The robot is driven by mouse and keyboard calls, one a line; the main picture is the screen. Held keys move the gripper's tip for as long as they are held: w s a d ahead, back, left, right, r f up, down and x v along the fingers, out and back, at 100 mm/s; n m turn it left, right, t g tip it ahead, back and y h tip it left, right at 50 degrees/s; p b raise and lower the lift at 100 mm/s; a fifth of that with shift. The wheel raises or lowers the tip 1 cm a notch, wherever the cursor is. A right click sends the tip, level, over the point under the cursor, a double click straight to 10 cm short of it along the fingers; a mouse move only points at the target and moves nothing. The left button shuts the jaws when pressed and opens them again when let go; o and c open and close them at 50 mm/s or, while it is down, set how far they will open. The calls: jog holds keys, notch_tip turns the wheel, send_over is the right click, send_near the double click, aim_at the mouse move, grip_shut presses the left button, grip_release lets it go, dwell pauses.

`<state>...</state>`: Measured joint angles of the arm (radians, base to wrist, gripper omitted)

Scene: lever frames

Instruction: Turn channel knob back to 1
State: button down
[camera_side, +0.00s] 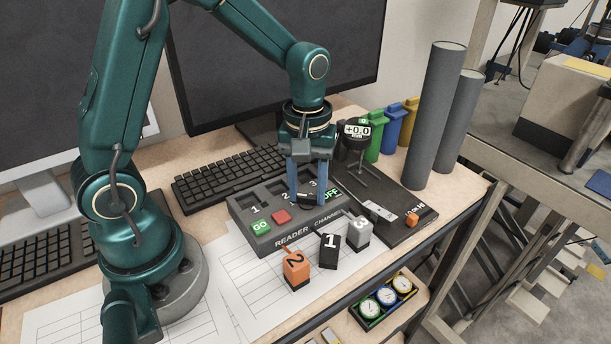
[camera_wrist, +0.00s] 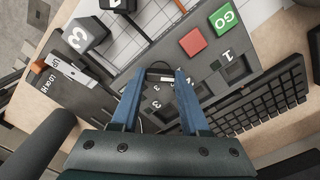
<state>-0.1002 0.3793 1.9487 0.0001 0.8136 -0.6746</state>
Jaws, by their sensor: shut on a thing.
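The dark channel knob (camera_side: 309,199) sits on the grey reader box (camera_side: 243,219), above the word CHANNEL. My gripper (camera_side: 306,203) points down over it, its two blue fingers on either side, shut on the knob. In the wrist view the fingertips of my gripper (camera_wrist: 160,73) stand around the dark knob (camera_wrist: 161,77). Small white numbers show on the dial between the fingers. The fingers hide part of the dial, and I cannot tell which number the knob points to.
A green GO button (camera_side: 261,227) and red button (camera_side: 282,216) are left of the knob. Blocks orange 2 (camera_side: 296,267), black 1 (camera_side: 329,250) and grey 3 (camera_side: 358,233) stand in front. A gauge (camera_side: 357,131) on a stand is close at right; the keyboard (camera_side: 222,177) lies behind.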

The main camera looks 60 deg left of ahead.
aim_at(308, 196)
dwell(0.3)
jog(key=shift+c, duration=2)
grip_release()
jog(key=shift+r, duration=2.65)
